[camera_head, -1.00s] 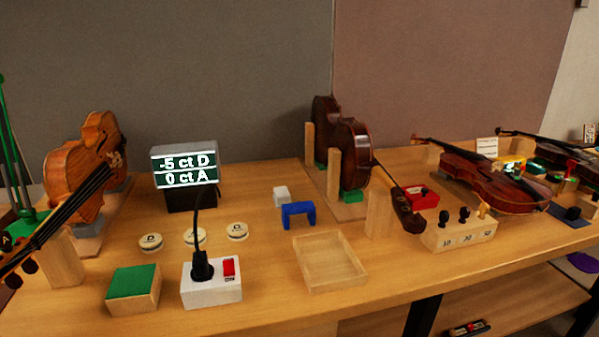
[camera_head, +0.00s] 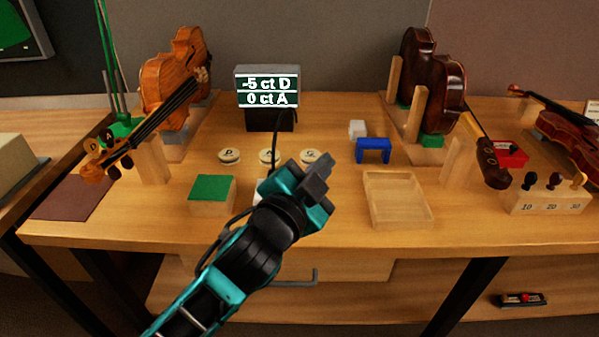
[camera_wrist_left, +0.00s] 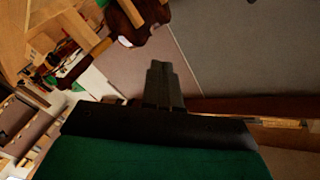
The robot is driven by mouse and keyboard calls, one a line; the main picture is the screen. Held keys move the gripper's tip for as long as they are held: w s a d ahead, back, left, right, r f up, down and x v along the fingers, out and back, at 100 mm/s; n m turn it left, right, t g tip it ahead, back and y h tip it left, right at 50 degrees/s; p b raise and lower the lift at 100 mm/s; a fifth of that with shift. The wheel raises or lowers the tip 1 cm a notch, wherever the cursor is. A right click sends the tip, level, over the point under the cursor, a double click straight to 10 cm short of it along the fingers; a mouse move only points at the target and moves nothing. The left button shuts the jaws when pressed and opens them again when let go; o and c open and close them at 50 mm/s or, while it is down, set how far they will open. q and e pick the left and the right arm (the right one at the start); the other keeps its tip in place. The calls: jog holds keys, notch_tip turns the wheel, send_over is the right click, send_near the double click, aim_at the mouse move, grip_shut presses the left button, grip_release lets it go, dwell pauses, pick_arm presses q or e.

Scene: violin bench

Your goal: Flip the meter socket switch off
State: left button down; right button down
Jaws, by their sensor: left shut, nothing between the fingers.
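The meter socket (camera_head: 259,189) is a white box near the bench's front edge in the head view. My left gripper and wrist cover most of it, so its red switch is hidden. The black plug lead (camera_head: 275,145) rises behind my arm towards the meter. The meter (camera_head: 267,91) is lit and reads -5 ct D and 0 ct A. My left gripper (camera_head: 322,172) is shut and empty, over the bench between the socket and the wooden tray. In the left wrist view its closed fingers (camera_wrist_left: 162,86) show with nothing between them. My right gripper is not in view.
A green-topped block (camera_head: 212,190) stands left of the socket. Round labelled discs (camera_head: 229,156) lie behind it. A shallow wooden tray (camera_head: 397,222) and a blue bracket (camera_head: 373,146) are to the right. Violins (camera_head: 172,80) stand at the back left and back right.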

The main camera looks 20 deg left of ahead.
pick_arm(q)
jog(key=s+d+r+m+g+h, duration=0.1)
jog(key=d+r+m+g+h, duration=0.1)
jog(key=d+r+m+h, duration=1.25)
jog(key=s+d+f+m+g, duration=0.3)
jog(key=m+g, duration=0.5)
jog(key=m, duration=0.3)
jog(key=s+d+f+m+g, duration=0.2)
jog(key=d+m+g, duration=0.1)
jog(key=m+g, duration=0.7)
jog(key=w+a+f+m+t+y, duration=0.2)
jog(key=w+a+f+m+y, duration=0.35)
jog(key=a+f+y, duration=0.35)
jog(key=w+a+r+t+y, duration=0.1)
jog(key=w+a+r+y, duration=0.15)
jog(key=a, duration=0.35)
jog(key=w+a+r+y, duration=0.1)
jog(key=a+y, duration=0.3)
jog(key=a, duration=0.1)
jog(key=w+a+r+t+y, duration=0.1)
jog(key=w+a+r+y, duration=0.15)
jog(key=a, duration=0.35)
jog(key=shift+n, duration=0.4)
jog(key=f, duration=0.4)
jog(key=w+f, duration=0.1)
jog(key=f, duration=0.9)
jog(key=shift+w+a+f, duration=0.1)
jog(key=shift+w+f, duration=0.15)
jog(key=shift+f, duration=0.1)
